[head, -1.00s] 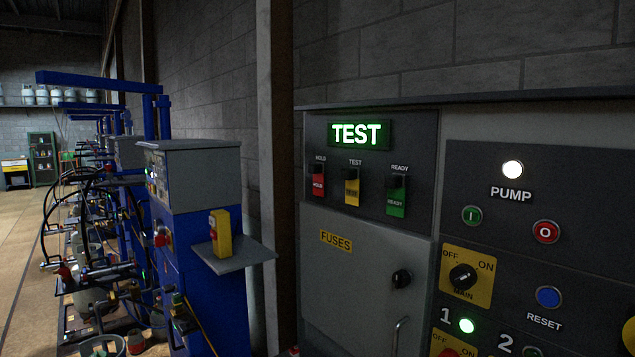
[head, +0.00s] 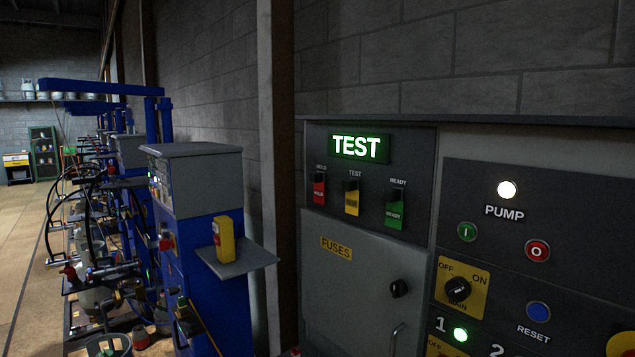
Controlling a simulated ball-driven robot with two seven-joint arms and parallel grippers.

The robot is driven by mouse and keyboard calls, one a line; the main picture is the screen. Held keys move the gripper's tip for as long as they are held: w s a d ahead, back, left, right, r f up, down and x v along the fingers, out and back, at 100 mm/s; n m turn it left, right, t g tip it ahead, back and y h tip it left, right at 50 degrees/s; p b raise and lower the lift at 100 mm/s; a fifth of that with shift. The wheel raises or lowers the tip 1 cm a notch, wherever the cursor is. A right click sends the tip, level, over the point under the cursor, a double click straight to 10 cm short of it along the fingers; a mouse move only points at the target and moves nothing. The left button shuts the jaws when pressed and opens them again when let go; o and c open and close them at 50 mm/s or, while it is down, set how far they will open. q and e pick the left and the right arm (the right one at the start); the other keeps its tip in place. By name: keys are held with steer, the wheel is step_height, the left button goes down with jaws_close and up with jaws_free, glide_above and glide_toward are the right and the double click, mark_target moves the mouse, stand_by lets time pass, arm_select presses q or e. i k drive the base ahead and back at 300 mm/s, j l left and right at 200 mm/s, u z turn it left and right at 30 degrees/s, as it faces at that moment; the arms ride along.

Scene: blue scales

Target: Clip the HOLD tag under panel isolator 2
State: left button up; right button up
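The red HOLD tag (head: 319,190) hangs in the leftmost slot under the HOLD label on the panel. Beside it hang a yellow TEST tag (head: 352,200) and a green READY tag (head: 394,212). The display (head: 360,147) above them is lit TEST in green. The panel (head: 470,200) carries isolator numbers 1 and 2 at the lower right. The number 2 (head: 497,350) is cut by the bottom edge, and the place under isolator 2 is out of view. Neither gripper shows.
The panel has a lit PUMP lamp (head: 507,189), a MAIN switch (head: 458,289), a RESET button (head: 538,312) and a FUSES door (head: 345,285) with a knob. To the left stands a blue machine (head: 200,230) with a grey shelf (head: 238,262) holding a yellow box (head: 223,240). Open floor lies at far left.

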mark_target(316, 177)
steer(key=i+j+z, duration=0.1)
steer(key=j, duration=0.25)
steer(key=i+j, duration=0.3)
steer(key=i+j+z, duration=0.15)
steer(key=j, duration=0.25)
steer(key=i+j, duration=0.2)
steer(key=j, duration=0.2)
steer(key=i+j+z, duration=0.15)
steer(key=j, duration=0.25)
steer(key=i+j, duration=0.15)
steer(key=j, duration=0.25)
steer(key=i+j+z, duration=0.15)
steer(key=j, duration=0.25)
steer(key=i+j, duration=0.1)
steer(key=j, duration=0.3)
steer(key=i+z, duration=0.05)
